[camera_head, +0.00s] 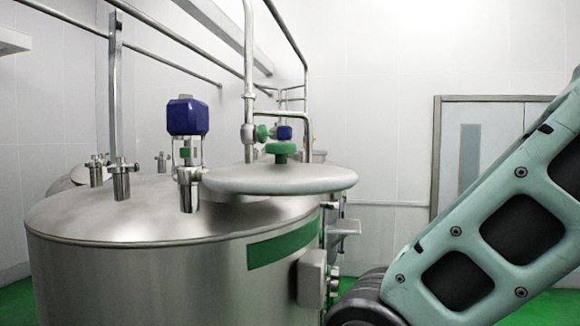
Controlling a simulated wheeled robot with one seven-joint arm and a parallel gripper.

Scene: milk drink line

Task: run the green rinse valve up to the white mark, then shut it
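A green knob or handwheel (281,150) stands above the round steel lid (281,178) on the tank. A smaller green fitting (263,132) sits on the vertical pipe just behind it, beside a small blue part (284,132). I cannot tell which of these, if either, is the rinse valve. No white mark can be made out. My arm crosses the right side of the view, and my gripper is out of view.
The large steel tank (150,285) with a green band (284,245) fills the left and middle. A blue-topped actuator (187,116) and steel fittings (122,178) rise from its top. A grey box (311,279) juts from its side. A door (484,150) is behind.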

